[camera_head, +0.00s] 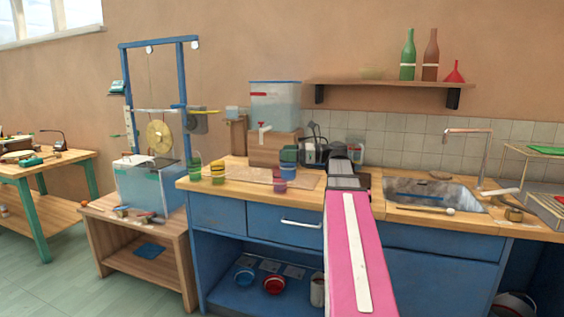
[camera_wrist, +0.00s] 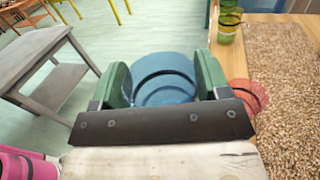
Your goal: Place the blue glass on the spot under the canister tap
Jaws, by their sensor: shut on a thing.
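My gripper (camera_head: 289,156), with green finger pads, is over the wooden counter, right of the canister tap (camera_head: 263,127) in the head view. In the wrist view my gripper (camera_wrist: 165,82) is shut on the blue glass (camera_wrist: 165,76), which sits between both pads. The blue glass (camera_head: 288,173) also shows just below the pads in the head view. The clear canister (camera_head: 275,108) stands on a wooden block (camera_head: 276,149) at the back of the counter. The spot under the tap is hard to make out on the pale mat (camera_head: 248,174).
A reddish glass (camera_head: 280,185) stands close beside the blue one; it also shows in the wrist view (camera_wrist: 247,97). Green and yellow-banded glasses (camera_head: 217,174) stand at the counter's left end. A sink (camera_head: 435,194) is at the right. A shelf (camera_head: 385,84) holds bottles.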

